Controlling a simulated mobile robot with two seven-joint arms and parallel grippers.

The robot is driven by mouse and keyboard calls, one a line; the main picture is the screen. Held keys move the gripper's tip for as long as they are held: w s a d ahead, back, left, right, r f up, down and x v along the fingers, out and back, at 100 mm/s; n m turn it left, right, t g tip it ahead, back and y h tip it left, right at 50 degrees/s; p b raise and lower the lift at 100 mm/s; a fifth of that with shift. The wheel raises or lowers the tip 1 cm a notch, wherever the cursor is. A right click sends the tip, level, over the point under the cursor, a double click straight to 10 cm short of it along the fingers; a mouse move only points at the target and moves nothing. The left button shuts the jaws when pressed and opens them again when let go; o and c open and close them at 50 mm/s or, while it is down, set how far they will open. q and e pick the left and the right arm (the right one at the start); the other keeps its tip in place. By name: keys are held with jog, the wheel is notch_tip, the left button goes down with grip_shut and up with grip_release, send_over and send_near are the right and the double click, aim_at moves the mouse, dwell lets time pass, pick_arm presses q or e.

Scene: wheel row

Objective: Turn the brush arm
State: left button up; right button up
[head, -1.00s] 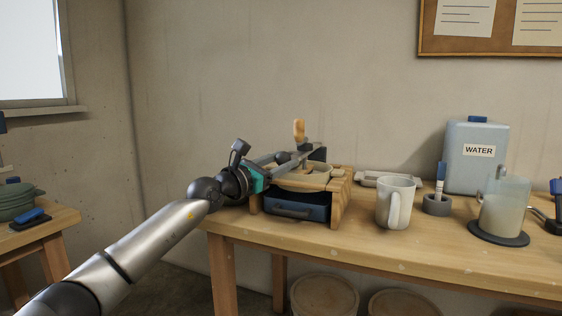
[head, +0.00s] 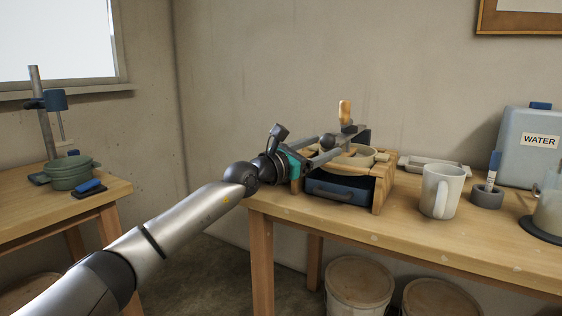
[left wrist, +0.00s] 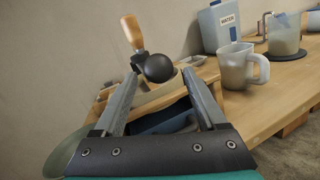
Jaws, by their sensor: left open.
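The wheel unit (head: 383,190) is a wooden frame with a blue drawer (head: 338,190) and a pale round bowl (head: 362,157) on top. A dark ball knob (head: 327,141) and an upright orange wooden handle (head: 345,110) stand above it; the brush arm itself is largely hidden. My left gripper (head: 332,150) reaches over the frame from the left, open. In the left wrist view the ball knob (left wrist: 159,68) lies between or just beyond the fingertips (left wrist: 161,76); contact cannot be told. The handle (left wrist: 132,33) leans behind it. My right gripper is not in view.
A white mug (head: 441,190), a brush in a grey holder (head: 487,197) and a water container (head: 528,145) stand right of the unit. A shallow tray (head: 433,167) lies behind. A second table (head: 60,222) at left bears a green pot (head: 70,174).

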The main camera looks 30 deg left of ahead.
pick_arm(q)
jog(key=p+v, duration=0.3)
jog(key=v, duration=1)
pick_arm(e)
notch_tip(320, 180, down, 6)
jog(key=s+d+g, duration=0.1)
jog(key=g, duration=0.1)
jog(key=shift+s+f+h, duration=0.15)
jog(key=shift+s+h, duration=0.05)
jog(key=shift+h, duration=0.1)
pick_arm(q)
jog(key=shift+f+p, duration=0.1)
jog(key=shift+p, duration=0.2)
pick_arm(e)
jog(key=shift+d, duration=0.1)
